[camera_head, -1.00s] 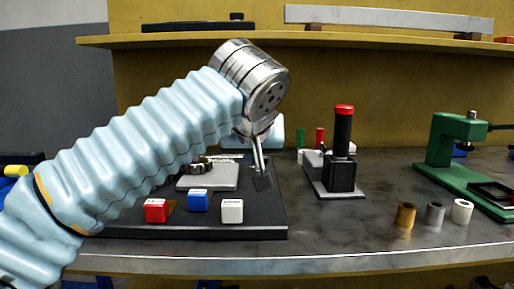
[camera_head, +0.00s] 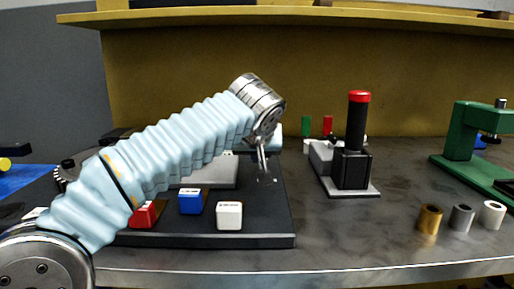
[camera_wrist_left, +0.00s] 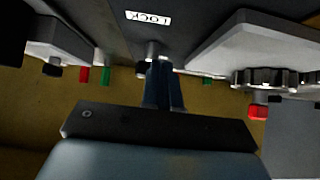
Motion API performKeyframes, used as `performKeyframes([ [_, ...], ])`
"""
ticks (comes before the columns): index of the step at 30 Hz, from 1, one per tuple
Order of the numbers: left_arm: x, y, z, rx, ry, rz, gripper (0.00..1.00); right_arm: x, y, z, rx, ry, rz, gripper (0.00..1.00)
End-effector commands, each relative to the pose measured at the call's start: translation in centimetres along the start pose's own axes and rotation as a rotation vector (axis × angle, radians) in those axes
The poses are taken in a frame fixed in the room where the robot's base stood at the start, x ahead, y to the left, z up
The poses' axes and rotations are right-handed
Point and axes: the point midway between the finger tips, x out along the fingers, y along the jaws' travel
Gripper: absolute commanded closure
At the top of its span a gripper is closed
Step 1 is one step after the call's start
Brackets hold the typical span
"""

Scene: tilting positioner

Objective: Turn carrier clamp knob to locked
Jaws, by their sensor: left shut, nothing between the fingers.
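My left gripper (camera_head: 264,166) points down over the right part of the dark base plate (camera_head: 270,220). Its fingers are shut and empty. In the left wrist view the shut fingers (camera_wrist_left: 163,75) are beside a small metallic post (camera_wrist_left: 152,48) with a dark tip, near a white LOCK label (camera_wrist_left: 148,18). I cannot tell whether they touch the post, or whether it is the clamp knob. A dark serrated knob (camera_wrist_left: 265,78) sits by a grey plate (camera_wrist_left: 250,40) to the right in that view. My forearm hides part of the base plate in the head view. My right gripper is not in view.
Red (camera_head: 143,214), blue (camera_head: 190,201) and white (camera_head: 229,215) blocks line the base's front. A black post with a red cap (camera_head: 358,97) stands to the right. Beyond are small cylinders (camera_head: 461,218) and a green press (camera_head: 460,145). The bench between base and cylinders is clear.

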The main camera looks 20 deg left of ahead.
Motion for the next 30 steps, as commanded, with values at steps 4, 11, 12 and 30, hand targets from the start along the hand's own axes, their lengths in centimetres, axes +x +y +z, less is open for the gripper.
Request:
performKeyframes([
  [4, 1.2, 0.0, -1.6, -0.001, -0.001, -0.001, 1.0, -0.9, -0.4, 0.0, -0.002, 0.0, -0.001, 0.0],
  [11, 2.0, 0.0, -2.1, 0.001, 0.001, 0.001, 1.0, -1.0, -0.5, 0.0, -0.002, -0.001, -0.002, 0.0],
  [12, 2.0, 0.0, -2.1, 0.001, 0.001, 0.001, 1.0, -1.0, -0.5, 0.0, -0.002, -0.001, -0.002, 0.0],
  [30, 2.0, -0.7, -2.1, 0.033, 0.0, 0.037, 1.0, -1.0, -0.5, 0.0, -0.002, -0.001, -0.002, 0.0],
])
